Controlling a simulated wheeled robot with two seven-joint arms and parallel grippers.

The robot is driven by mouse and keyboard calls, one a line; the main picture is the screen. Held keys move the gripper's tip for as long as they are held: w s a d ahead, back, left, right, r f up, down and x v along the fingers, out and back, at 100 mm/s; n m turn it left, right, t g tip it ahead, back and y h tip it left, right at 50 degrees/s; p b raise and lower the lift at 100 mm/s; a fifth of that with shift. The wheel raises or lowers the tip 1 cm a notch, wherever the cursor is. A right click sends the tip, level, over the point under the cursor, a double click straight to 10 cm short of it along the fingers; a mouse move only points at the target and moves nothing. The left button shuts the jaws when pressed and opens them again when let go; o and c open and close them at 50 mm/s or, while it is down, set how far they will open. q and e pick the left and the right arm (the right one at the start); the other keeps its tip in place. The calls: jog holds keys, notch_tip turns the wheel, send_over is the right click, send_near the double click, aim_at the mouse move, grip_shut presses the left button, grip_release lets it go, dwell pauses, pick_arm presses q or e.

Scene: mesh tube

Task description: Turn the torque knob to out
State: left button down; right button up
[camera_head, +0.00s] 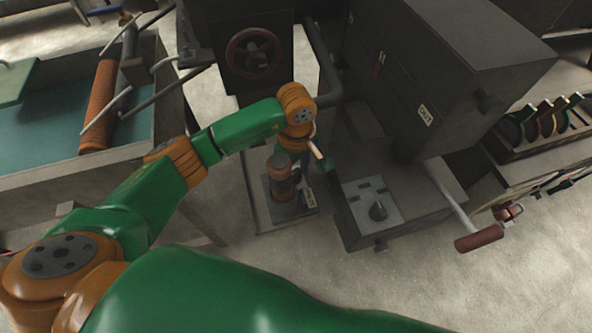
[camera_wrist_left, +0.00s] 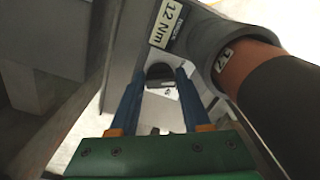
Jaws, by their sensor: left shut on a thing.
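In the left wrist view the two blue fingers of my left gripper (camera_wrist_left: 161,82) reach forward from a green palm and close on a dark rounded knob (camera_wrist_left: 160,71). This looks like the torque knob; its pointer and markings are hidden or too small to read. A "12 Nm" label (camera_wrist_left: 168,22) is on a grey surface just beyond and above it. In the head view my left arm reaches to the stand in the middle, and its fingertips are not clear there. My right gripper is not seen.
An orange and black cylinder (camera_wrist_left: 262,75) is close on the right of my left gripper. A light plate with a dark knob (camera_head: 377,210) and a red-handled lever (camera_head: 478,238) are to the right. A red handwheel (camera_head: 253,53) stands behind. Open floor lies at the lower right.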

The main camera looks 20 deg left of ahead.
aim_at(297, 174)
pick_arm(q)
jog(key=n+b, duration=0.2)
jog(key=n, duration=0.1)
jog(key=shift+w+f, duration=0.1)
jog(key=shift+w, duration=0.05)
jog(key=shift+n+b, duration=0.55)
jog(key=shift+n, duration=0.45)
jog(key=c, duration=0.6)
grip_release()
jog(key=shift+c, duration=0.2)
notch_tip(297, 174, up, 6)
jog(key=shift+r+b, duration=0.15)
jog(key=shift+b, duration=0.6)
jog(key=shift+d+r, duration=0.1)
jog(key=shift+r, duration=0.45)
